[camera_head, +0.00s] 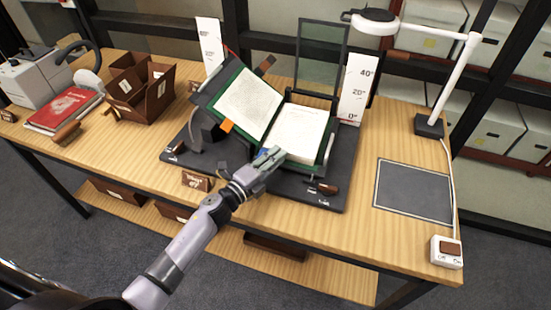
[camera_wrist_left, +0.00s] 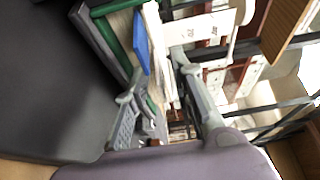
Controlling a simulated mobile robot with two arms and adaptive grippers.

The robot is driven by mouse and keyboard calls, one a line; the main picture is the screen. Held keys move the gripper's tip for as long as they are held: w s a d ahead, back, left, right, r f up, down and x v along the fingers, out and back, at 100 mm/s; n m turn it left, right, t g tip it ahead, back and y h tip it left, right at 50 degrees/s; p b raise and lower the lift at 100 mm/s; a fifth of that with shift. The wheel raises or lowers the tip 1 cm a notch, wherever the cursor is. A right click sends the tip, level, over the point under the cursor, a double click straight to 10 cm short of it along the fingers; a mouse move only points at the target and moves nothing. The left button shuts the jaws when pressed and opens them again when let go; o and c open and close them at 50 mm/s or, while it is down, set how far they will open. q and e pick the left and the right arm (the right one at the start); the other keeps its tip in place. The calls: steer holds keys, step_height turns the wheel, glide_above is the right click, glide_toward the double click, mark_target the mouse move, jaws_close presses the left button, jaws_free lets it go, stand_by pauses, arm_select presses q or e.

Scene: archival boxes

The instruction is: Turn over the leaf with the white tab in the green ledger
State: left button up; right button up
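The green ledger (camera_head: 327,148) lies open on a dark cradle (camera_head: 330,198), its left side propped up at a slant. Its right page block (camera_head: 297,132) lies flatter. A blue tab (camera_wrist_left: 141,42) shows by the page edges in the left wrist view. I cannot make out a white tab. My left gripper (camera_head: 270,158) is at the ledger's lower edge near the middle. In the left wrist view its fingers (camera_wrist_left: 158,65) are apart, with page edges between or just beyond them; contact is unclear. My right gripper is out of view.
White scale boards (camera_head: 356,88) and a dark framed pane (camera_head: 321,55) stand behind the ledger. A lamp (camera_head: 430,124) and a dark mat (camera_head: 413,190) are right. A brown box (camera_head: 140,90) and red book (camera_head: 62,109) are left. A small brown-handled tool (camera_head: 322,187) lies in front.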

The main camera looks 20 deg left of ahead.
arm_select(q)
steer(key=shift+c, duration=0.5)
jaws_close()
